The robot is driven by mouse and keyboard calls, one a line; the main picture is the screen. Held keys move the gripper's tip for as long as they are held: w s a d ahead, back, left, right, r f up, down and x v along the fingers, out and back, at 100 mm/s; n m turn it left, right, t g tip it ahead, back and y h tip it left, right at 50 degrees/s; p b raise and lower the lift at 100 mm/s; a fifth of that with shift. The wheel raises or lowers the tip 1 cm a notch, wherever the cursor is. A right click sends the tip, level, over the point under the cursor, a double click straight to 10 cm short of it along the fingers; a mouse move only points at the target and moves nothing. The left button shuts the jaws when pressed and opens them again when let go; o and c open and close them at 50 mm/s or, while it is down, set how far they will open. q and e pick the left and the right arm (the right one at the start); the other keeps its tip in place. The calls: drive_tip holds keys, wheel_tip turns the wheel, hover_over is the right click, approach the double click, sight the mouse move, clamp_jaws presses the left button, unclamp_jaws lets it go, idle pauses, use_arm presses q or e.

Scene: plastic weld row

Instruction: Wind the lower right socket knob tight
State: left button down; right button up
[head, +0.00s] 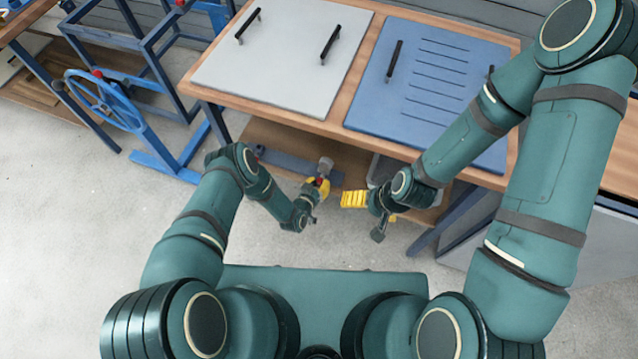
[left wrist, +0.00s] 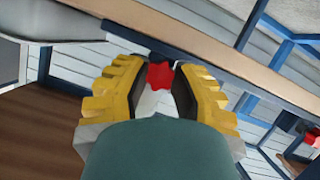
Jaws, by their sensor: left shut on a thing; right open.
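The red socket knob (left wrist: 160,75) sits between the yellow fingers of my left gripper (left wrist: 155,88) in the left wrist view. The fingers are shut on it from both sides, and its star-like outline shows between them. In the head view my left gripper (head: 318,186) is at the table's front, low under the tabletop edge, and only a speck of red shows there. My right gripper (head: 354,199), with yellow fingers, is open and empty, a little to the right and apart from the left one. How tight the knob is cannot be seen.
The wooden table (head: 290,118) carries a light grey panel (head: 285,60) and a blue slotted panel (head: 425,90), both with black handles. A lower shelf and a grey bin lie beneath. A blue handwheel (head: 105,100) stands at left. Grey floor is clear at lower left.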

use_arm(q)
drive_tip(key=c, duration=0.7)
unclamp_jaws()
drive_tip(key=shift+s, duration=0.1)
drive_tip(key=v, duration=1.1)
drive_tip(key=shift+s+a+r, duration=0.15)
drive_tip(key=shift+s+r, duration=0.05)
drive_tip(key=shift+s, duration=0.1)
